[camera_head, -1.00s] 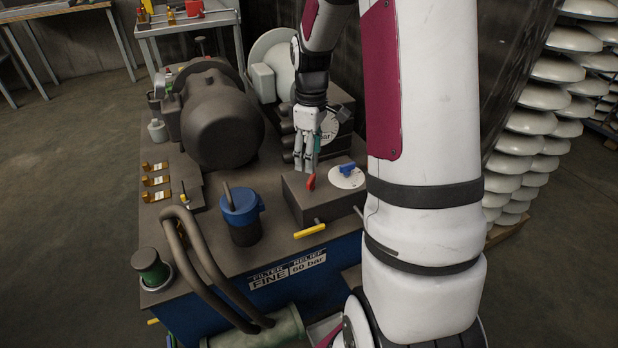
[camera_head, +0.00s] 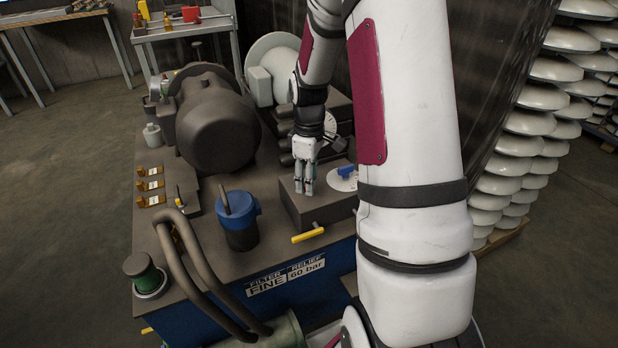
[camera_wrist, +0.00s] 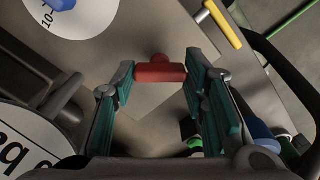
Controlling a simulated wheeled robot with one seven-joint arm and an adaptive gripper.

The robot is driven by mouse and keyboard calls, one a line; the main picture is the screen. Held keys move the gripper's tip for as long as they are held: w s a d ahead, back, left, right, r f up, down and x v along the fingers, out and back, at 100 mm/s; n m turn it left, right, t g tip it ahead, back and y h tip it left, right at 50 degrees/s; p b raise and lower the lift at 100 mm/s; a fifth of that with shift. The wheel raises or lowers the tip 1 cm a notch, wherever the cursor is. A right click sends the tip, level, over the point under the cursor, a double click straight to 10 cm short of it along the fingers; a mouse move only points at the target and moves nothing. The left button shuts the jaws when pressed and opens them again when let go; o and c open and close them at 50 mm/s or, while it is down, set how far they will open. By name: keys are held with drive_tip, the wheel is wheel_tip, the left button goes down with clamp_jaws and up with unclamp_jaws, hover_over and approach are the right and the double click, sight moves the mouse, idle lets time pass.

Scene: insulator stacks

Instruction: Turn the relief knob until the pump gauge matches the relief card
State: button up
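A red bar-shaped knob (camera_wrist: 158,72) shows between my fingertips in the wrist view. In the head view my gripper (camera_head: 304,188) hides it, over the brown block (camera_head: 320,208). My gripper (camera_wrist: 160,76) is open, one finger at each end of the red knob; I cannot tell whether they touch it. A blue knob (camera_head: 346,171) sits on a white dial beside it. The pump gauge (camera_head: 330,127) is partly hidden behind my wrist; in the wrist view its white face (camera_wrist: 30,145) shows only cut-off lettering, no readable needle.
A yellow handle (camera_head: 308,235) sticks out of the block's front. The dark motor (camera_head: 217,125) is behind. Insulator stacks (camera_head: 520,150) stand at the right.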

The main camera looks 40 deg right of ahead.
drive_tip(key=shift+c, duration=0.9)
drive_tip(key=shift+m, duration=0.3)
drive_tip(key=m+p, duration=0.1)
drive_tip(key=m, duration=0.1)
drive_tip(key=shift+m, duration=0.3)
drive_tip(key=m+p, duration=0.2)
drive_tip(key=m, duration=0.3)
drive_tip(key=m+p, duration=0.2)
drive_tip(key=m, duration=0.2)
drive_tip(key=shift+m, duration=0.4)
drive_tip(key=m+p, duration=0.1)
drive_tip(key=m, duration=0.3)
drive_tip(key=shift+m, duration=0.3)
